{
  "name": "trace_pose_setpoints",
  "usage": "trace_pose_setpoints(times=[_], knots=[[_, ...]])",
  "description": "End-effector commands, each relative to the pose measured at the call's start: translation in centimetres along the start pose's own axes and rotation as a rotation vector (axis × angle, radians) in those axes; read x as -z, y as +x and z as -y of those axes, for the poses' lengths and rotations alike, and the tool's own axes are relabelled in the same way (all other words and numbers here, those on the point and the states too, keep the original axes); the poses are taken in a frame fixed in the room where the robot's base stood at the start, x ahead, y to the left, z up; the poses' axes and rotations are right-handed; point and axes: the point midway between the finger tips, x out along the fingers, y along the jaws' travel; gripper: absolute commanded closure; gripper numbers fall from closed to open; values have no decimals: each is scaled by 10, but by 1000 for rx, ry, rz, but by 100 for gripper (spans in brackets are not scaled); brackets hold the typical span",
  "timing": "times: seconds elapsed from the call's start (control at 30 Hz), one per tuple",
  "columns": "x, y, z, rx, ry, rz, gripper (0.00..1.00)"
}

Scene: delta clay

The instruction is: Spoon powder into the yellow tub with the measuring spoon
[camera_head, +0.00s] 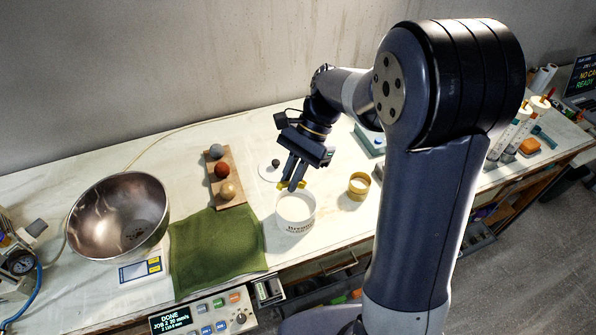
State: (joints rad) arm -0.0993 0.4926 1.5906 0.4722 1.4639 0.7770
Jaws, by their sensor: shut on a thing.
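The yellow tub (352,193) is a small open ring-shaped cup on the bench, right of the white tub. The white tub (297,226) has dark lettering on its front and pale contents that look like powder. My gripper (292,186) points down just above the back rim of the white tub. Its fingers are close together, with yellow at their tips. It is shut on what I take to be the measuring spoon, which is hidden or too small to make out. I cannot tell whether powder is on it.
A white lid with a dark knob (275,163) lies behind the white tub. A green cloth (215,245), a wooden board (214,178) with three balls and a metal bowl (110,215) are to the left. Bottles (510,135) stand at the far right.

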Motion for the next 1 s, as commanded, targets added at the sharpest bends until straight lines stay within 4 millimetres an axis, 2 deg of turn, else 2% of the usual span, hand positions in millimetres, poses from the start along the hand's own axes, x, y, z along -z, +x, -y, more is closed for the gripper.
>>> trace_pose_setpoints(times=[1.0], knots=[[56,82,0,-2,-2,0,100]])
